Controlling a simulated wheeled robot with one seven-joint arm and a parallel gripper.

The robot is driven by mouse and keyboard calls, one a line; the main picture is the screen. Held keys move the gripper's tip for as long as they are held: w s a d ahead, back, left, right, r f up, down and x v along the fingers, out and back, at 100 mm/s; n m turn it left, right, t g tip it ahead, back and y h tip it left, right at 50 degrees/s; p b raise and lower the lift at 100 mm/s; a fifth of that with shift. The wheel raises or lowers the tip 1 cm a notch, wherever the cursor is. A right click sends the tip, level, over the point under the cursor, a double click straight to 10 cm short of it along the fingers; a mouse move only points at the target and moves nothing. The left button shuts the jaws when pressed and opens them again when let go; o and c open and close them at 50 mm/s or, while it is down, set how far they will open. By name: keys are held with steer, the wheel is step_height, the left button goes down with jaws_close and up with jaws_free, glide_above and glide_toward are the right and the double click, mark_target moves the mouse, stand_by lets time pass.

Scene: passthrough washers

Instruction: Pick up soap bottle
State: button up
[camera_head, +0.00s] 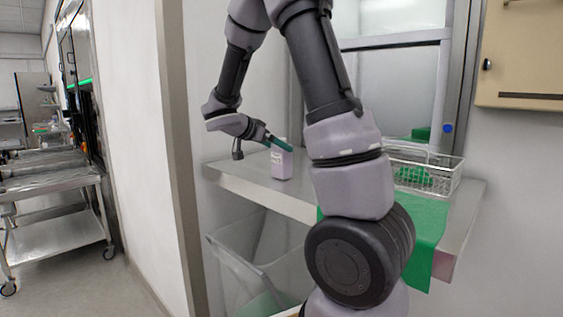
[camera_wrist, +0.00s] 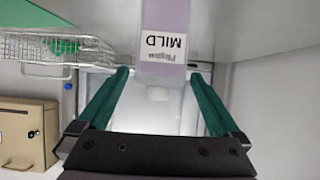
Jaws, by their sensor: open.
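The soap bottle (camera_head: 282,163) is a pale lilac bottle standing upright on the steel shelf (camera_head: 240,178), near its left end. In the wrist view the bottle (camera_wrist: 163,20) has a white label reading "MILD" and appears upside down, in the upper middle. My gripper (camera_head: 280,146) is at the bottle's upper part in the head view. In the wrist view its two green fingers (camera_wrist: 160,78) are spread wide, with the bottle beyond and between their tips. I cannot tell whether a finger touches it.
A wire basket (camera_head: 425,172) with green items stands on the shelf to the right. A green cloth (camera_head: 428,235) hangs over the shelf's front edge. A bin (camera_head: 255,250) stands below. A beige wall box (camera_head: 522,55) is at upper right, and a steel trolley (camera_head: 60,235) is at left.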

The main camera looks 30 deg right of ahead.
steer(key=shift+x, duration=1.55)
jaws_close()
steer(key=shift+r, duration=0.1)
